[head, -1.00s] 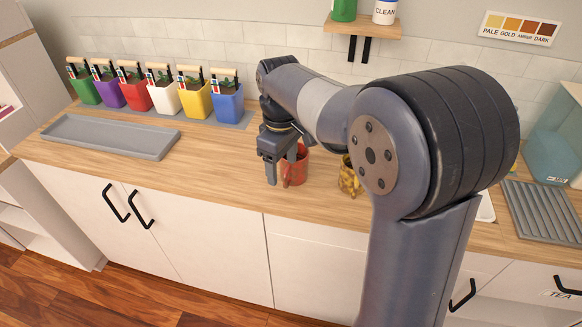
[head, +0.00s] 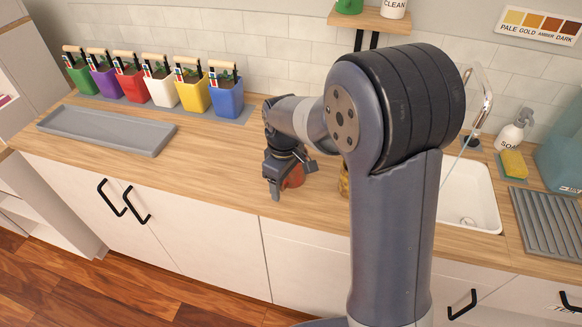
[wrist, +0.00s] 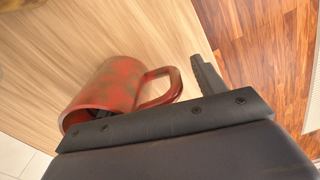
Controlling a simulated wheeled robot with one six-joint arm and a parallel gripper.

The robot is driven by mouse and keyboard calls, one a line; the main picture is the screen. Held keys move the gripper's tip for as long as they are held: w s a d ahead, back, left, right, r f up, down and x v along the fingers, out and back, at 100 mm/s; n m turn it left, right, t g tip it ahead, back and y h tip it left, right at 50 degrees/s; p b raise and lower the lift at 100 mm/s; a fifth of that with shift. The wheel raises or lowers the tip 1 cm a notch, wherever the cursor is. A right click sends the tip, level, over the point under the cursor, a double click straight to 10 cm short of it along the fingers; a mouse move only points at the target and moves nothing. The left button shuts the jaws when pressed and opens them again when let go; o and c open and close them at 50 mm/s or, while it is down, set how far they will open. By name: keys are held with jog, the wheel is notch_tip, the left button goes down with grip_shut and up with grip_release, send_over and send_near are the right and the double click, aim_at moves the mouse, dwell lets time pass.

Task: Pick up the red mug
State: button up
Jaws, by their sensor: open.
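The red mug (head: 296,179) stands on the wooden counter, with my gripper (head: 290,176) low around or just in front of it in the head view. The gripper hides much of the mug there. In the wrist view the mug (wrist: 112,88) is large, reddish with darker mottling, and its handle points right. My gripper is open. One finger (wrist: 207,80) shows just right of the handle, apart from it.
A yellowish mug (head: 344,182) is mostly hidden behind my arm, right of the red mug. A grey tray (head: 105,132) and several coloured pots hold the left and back. A sink (head: 470,195) is at right. The counter's front edge is close.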

jog(key=shift+f, duration=0.2)
jog(key=shift+c, duration=0.6)
jog(key=c, duration=1.3)
